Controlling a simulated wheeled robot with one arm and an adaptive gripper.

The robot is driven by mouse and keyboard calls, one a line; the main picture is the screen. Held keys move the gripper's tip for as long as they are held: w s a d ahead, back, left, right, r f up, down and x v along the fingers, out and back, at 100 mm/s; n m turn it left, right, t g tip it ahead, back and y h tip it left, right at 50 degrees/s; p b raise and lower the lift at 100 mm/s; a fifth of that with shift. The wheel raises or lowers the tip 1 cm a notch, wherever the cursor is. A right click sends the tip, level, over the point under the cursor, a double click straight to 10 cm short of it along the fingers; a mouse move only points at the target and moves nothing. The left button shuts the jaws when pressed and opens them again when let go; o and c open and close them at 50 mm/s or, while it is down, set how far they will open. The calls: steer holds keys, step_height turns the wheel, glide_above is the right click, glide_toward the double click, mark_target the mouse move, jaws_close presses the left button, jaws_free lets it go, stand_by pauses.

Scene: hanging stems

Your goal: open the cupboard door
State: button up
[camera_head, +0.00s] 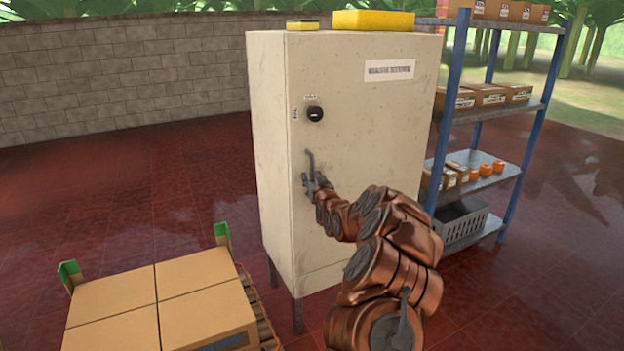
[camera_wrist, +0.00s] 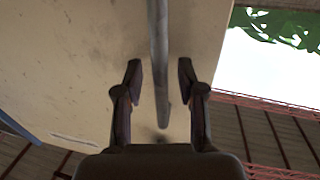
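The cream cupboard (camera_head: 270,130) stands upright on short legs. Its front door (camera_head: 375,130) looks closed, with no gap visible. A grey bar handle (camera_head: 309,160) is near the door's left edge, below a round black knob (camera_head: 315,113). My gripper (camera_head: 316,184) is at the lower part of the handle. In the wrist view the handle (camera_wrist: 158,50) runs down between the two fingers of my gripper (camera_wrist: 160,82), with a gap on each side. The fingers are open and do not appear to touch it. My arm hides part of the door's lower right.
A blue-framed shelf rack (camera_head: 451,90) with boxes stands close to the cupboard's right. Cardboard boxes (camera_head: 165,300) on a pallet are at the front left. Yellow items (camera_head: 373,20) lie on the cupboard top.

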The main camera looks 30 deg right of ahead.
jaws_close()
stand_by(0.4)
stand_by(0.4)
